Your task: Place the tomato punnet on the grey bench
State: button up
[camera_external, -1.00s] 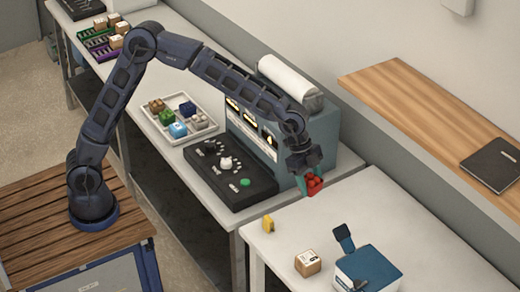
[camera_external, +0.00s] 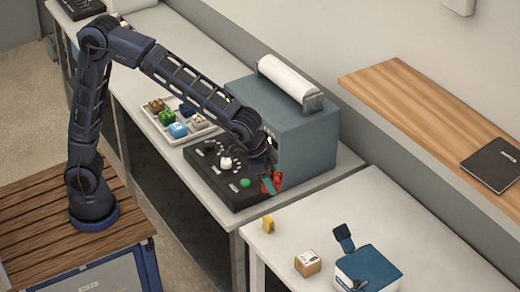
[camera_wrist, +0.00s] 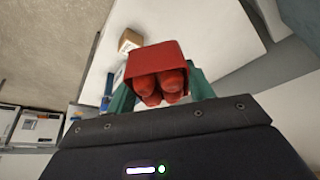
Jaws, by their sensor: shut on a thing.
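The tomato punnet (camera_external: 278,179) is small and red, with several red tomatoes showing in the wrist view (camera_wrist: 158,55). My gripper (camera_external: 271,184) is shut on it, with the green fingers on either side of the punnet in the wrist view (camera_wrist: 160,82). In the external view they are near the right end of the black control panel, in front of the blue-grey machine. The exact height is hard to tell. A long light grey bench (camera_external: 190,42) carries the machine and panel. A paler table (camera_external: 350,215) stands at the right.
The machine (camera_external: 310,140) with a white roll and the black control panel (camera_external: 215,175) fill the bench's near end. A parts tray (camera_external: 205,128) lies behind the panel. A yellow piece (camera_external: 268,225), a small box (camera_external: 308,263) and a blue-topped box (camera_external: 368,268) stand on the paler table.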

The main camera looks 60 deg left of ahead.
jog(key=w+d+r+m, duration=0.1)
jog(key=w+d+m, duration=0.2)
jog(key=w+d, duration=1.05)
jog(key=m+g+h, duration=0.1)
jog(key=m+g, duration=0.1)
send_over(379, 250)
jog(key=s+d, duration=0.2)
notch_tip(379, 250, down, 6)
jog(key=r, duration=0.1)
jog(key=f, duration=2)
jog(key=shift+s+f, duration=0.15)
jog(key=shift+s, duration=0.05)
jog(key=shift+f, duration=0.2)
jog(key=o, duration=1)
jog(key=shift+r, duration=0.1)
